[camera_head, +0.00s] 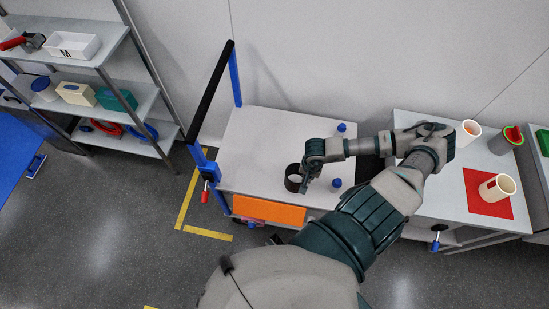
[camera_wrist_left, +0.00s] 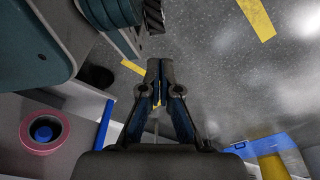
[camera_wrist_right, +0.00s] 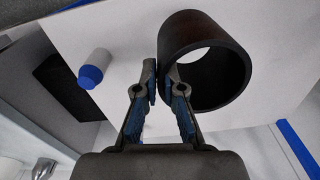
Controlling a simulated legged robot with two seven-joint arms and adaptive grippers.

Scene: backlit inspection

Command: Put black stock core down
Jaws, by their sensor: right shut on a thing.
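The black stock core (camera_head: 292,184) is a short, dark, hollow tube at the bench's middle front, its open end facing up. It also fills the upper right of the right wrist view (camera_wrist_right: 240,75). My right gripper (camera_head: 306,178) is shut on the core's wall, one finger inside the rim side and one outside, as the right wrist view (camera_wrist_right: 158,80) shows. I cannot tell whether the core touches the white bench top (camera_head: 255,135). My left gripper (camera_wrist_left: 161,68) is shut and empty above the grey floor, outside the head view.
Two blue-topped pegs (camera_head: 341,127) (camera_head: 336,183) stand near my right forearm. A black pad (camera_head: 370,167) lies right of them. A blue post frame with a black bar (camera_head: 212,92) edges the bench's left. The right-hand table holds cups and a red mat (camera_head: 478,207).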

